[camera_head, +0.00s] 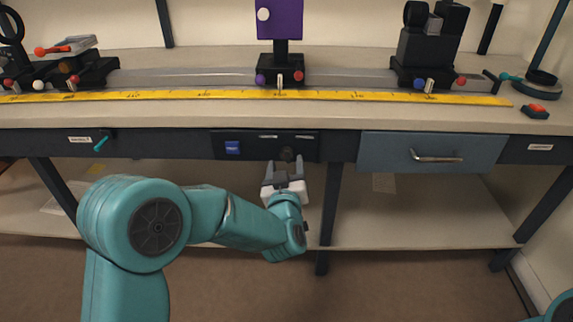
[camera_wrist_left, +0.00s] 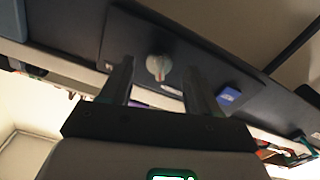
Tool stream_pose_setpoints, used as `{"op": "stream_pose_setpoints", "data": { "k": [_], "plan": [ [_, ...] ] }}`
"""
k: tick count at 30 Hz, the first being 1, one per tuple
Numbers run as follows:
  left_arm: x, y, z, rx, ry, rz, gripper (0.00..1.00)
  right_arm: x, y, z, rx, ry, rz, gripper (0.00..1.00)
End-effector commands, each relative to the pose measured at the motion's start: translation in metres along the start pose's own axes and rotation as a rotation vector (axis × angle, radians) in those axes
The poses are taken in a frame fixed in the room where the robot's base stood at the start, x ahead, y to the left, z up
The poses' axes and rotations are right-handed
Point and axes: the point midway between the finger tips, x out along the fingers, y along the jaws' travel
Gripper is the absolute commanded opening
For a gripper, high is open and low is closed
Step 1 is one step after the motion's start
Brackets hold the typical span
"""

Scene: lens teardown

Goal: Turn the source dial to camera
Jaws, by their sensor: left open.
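The source dial (camera_head: 288,154) is a dark round knob on the black panel (camera_head: 264,146) in the bench's front edge. In the left wrist view the dial (camera_wrist_left: 158,66) looks like a pale knob with a pointer-like ridge. My left gripper (camera_head: 285,168) is open just in front of the dial in the head view. In the left wrist view its two fingers (camera_wrist_left: 158,78) stand apart, one to each side of the dial. I cannot tell whether they touch it. The panel's labels are too small to read. My right gripper is out of view.
A blue square (camera_head: 232,148) sits on the panel left of the dial. A grey drawer (camera_head: 433,152) with a metal handle is to the right. Above, the bench carries a rail with mounts and a yellow ruler (camera_head: 200,95). A bench leg (camera_head: 331,205) stands right of my gripper.

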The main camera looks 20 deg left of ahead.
Motion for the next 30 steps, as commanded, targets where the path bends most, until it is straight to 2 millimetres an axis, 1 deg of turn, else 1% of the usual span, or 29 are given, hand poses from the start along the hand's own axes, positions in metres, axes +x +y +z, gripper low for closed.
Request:
{"op": "stream_pose_setpoints", "data": {
  "k": [1,3,6,15,16,17,18,20,21,30],
  "plan": [
    [0.007,0.000,0.002,-0.001,0.000,-0.001,0.61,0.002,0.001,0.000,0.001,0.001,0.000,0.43],
    [0.015,0.000,0.001,0.000,0.000,-0.001,0.61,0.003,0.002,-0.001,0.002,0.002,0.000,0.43],
    [0.022,0.000,0.001,0.000,0.000,-0.001,0.61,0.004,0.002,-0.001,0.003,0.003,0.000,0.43],
    [0.025,0.000,0.000,0.000,-0.001,0.000,0.61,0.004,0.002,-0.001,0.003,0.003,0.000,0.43],
    [0.025,0.000,0.000,0.000,-0.001,0.000,0.55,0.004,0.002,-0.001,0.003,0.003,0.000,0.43],
    [0.025,0.000,0.000,0.000,-0.001,0.000,0.45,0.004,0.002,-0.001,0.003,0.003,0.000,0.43],
    [0.025,0.000,0.000,0.000,-0.001,0.000,0.32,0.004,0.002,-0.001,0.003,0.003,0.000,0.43],
    [0.025,0.000,0.000,0.000,-0.001,0.000,0.12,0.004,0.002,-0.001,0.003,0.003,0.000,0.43],
    [0.025,0.000,0.000,0.000,-0.001,0.000,0.05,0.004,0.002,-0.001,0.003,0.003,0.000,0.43],
    [0.025,0.000,0.000,0.029,-0.001,0.000,0.05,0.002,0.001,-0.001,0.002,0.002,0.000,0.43]
  ]
}}
